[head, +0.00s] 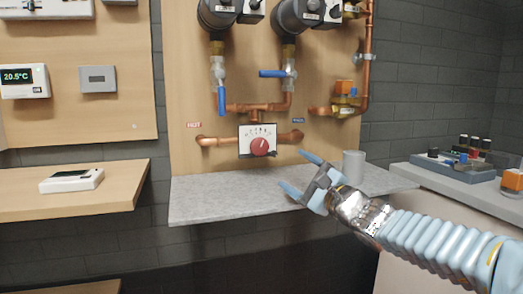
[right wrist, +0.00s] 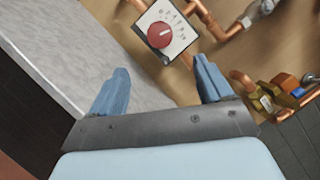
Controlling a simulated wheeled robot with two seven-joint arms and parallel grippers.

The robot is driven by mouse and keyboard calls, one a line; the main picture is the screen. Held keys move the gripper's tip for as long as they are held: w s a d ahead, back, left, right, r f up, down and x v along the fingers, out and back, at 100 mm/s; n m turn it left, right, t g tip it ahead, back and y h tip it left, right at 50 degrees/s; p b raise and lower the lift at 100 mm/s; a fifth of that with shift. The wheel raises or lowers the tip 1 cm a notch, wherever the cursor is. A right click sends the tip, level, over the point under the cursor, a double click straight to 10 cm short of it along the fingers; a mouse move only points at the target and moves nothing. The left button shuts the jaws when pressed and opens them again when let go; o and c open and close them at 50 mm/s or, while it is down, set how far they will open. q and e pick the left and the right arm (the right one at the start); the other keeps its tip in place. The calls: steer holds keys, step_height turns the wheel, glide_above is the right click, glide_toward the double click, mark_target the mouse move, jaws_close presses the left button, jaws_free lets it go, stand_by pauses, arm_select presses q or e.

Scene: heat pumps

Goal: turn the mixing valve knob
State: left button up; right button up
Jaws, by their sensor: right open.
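The mixing valve knob (head: 260,146) is a round red dial with a pale pointer line, on a white scale plate (head: 245,134). It sits between copper pipes low on the wooden board. In the right wrist view the knob (right wrist: 161,34) is at the top, beyond the fingers and roughly between them. My right gripper (head: 295,170) is open and empty, with blue fingers. In the head view it is to the right of the knob and a little below it, apart from it. It also shows in the right wrist view (right wrist: 163,85). My left gripper is in neither view.
A grey speckled shelf (head: 215,205) lies below the knob, with a grey cup (head: 353,166) on it near my right gripper. Blue-handled valves (head: 272,74) and pumps (head: 297,14) are above. Copper pipes (head: 223,141) flank the knob. A side counter (head: 450,182) with a tray of parts stands right.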

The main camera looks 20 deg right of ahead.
mark_target(262, 149)
steer(key=p+x, duration=0.3)
steer(key=x, duration=0.9)
steer(key=shift+w+a+r, duration=0.1)
steer(key=shift+w, duration=0.3)
steer(key=c, duration=1)
steer(key=b, duration=0.3)
steer(key=shift+f+m, duration=0.4)
steer(key=shift+c, duration=0.2)
steer(key=shift+r+m+t+b, duration=0.2)
steer(key=shift+m+t+b, duration=0.1)
steer(key=shift+b, duration=0.05)
steer(key=shift+r, duration=0.1)
steer(key=o, duration=1)
